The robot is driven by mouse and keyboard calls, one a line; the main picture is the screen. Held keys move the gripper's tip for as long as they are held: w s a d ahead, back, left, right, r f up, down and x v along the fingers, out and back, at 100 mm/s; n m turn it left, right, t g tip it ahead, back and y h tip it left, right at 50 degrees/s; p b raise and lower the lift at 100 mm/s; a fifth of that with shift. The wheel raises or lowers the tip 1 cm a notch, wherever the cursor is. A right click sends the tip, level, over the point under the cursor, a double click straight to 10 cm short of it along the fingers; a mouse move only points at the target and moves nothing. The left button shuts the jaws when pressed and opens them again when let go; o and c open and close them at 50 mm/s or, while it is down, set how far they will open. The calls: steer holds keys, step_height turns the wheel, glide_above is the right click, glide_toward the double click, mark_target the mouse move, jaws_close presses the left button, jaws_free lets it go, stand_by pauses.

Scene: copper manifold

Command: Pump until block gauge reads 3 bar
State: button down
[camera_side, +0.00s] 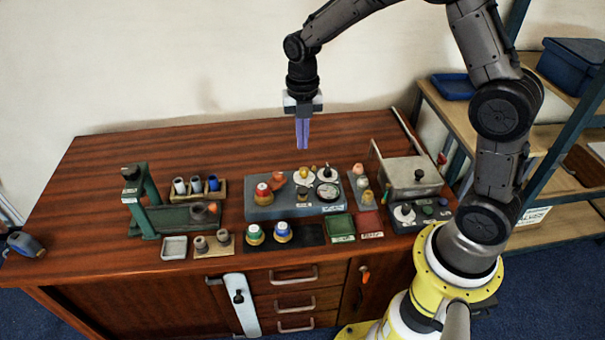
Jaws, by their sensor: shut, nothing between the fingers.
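A blue-grey block (293,209) lies at the middle of the wooden bench. Copper-coloured and brass fittings and a red-banded cap (264,191) stand on the block. My gripper (303,147) points straight down with its purple fingers together and empty. It hangs above the rear of the block, clear of everything.
A green press-like stand (150,200) and a rack of small cylinders (199,188) stand at the left. Two capped pieces (283,232) sit on a dark mat in front. Green (341,227) and red (369,223) trays lie right of them. The rear bench is clear.

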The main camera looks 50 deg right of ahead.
mark_target(303, 189)
step_height(303, 189, down, 14)
steer(key=shift+f, duration=0.1)
stand_by(0.7)
steer(key=shift+f, duration=1)
steer(key=shift+s, duration=0.1)
step_height(303, 189, up, 14)
steer(key=shift+r, duration=0.2)
stand_by(1.3)
steer(key=shift+r, duration=0.9)
steer(key=shift+f, duration=0.1)
